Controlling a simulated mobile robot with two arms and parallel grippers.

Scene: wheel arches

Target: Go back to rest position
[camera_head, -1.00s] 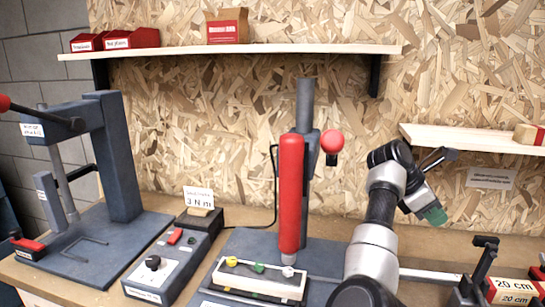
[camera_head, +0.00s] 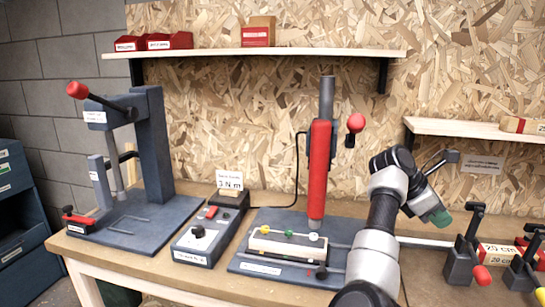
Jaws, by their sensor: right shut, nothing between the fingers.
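My right arm rises from the bottom right of the head view and bends over at the top. Its right gripper (camera_head: 440,217) hangs to the lower right of the bend, with green tips together and nothing visible between them. It appears in front of the chipboard wall, above the bench. My left gripper is out of view.
The workbench (camera_head: 135,271) carries a lever press (camera_head: 154,145), a control box (camera_head: 206,235), a red screwdriver stand (camera_head: 319,170) with a pale block (camera_head: 286,246), and clamps (camera_head: 462,259) at right. Shelves (camera_head: 270,53) hang behind. Blue bins (camera_head: 15,210) stand at left.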

